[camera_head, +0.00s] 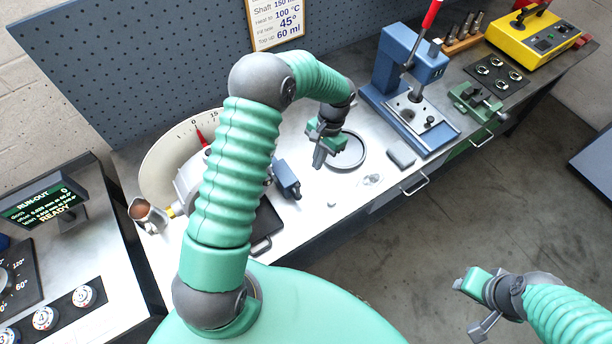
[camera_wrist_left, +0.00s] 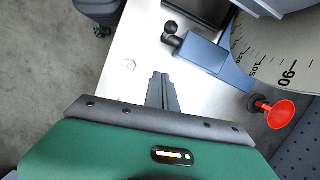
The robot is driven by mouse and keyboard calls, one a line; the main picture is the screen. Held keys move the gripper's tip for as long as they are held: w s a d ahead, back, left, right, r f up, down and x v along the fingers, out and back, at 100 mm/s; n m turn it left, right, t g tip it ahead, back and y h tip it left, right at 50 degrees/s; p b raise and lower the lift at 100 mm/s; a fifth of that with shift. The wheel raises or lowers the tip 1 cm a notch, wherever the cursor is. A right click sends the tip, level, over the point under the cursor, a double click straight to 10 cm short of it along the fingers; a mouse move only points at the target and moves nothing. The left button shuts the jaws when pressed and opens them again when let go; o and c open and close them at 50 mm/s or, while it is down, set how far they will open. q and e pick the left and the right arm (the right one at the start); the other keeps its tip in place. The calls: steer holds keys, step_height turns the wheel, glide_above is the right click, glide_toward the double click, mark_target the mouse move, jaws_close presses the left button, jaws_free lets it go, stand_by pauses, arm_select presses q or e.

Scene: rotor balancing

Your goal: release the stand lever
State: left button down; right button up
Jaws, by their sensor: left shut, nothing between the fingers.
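My left gripper (camera_head: 318,160) is above the bench, near a dark ring on the bench top. In the left wrist view its fingers (camera_wrist_left: 161,90) are together with nothing between them. A blue block with a black ball knob (camera_wrist_left: 200,55) stands beyond the fingertips, apart from them, beside the large dial (camera_wrist_left: 275,60). In the head view the blue block (camera_head: 287,178) is to the left of my left gripper; my left arm hides part of the stand behind it. I cannot tell for sure which part is the stand lever. My right gripper (camera_head: 473,305) hangs over the floor, away from the bench.
A blue press (camera_head: 395,60) with a red-handled lever (camera_head: 431,15) stands at the back. A dark ring (camera_head: 345,150) and a grey block (camera_head: 401,155) lie on the bench. A yellow case (camera_head: 530,40) is far right. A run-out screen (camera_head: 42,202) stands at left.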

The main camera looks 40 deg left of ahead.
arm_select(q)
steer(key=s+a+f+p, duration=0.1)
steer(key=s+f+p, duration=0.2)
steer(key=s+f, duration=0.1)
steer(key=shift+s+f, duration=0.2)
steer(key=shift+s, duration=0.5)
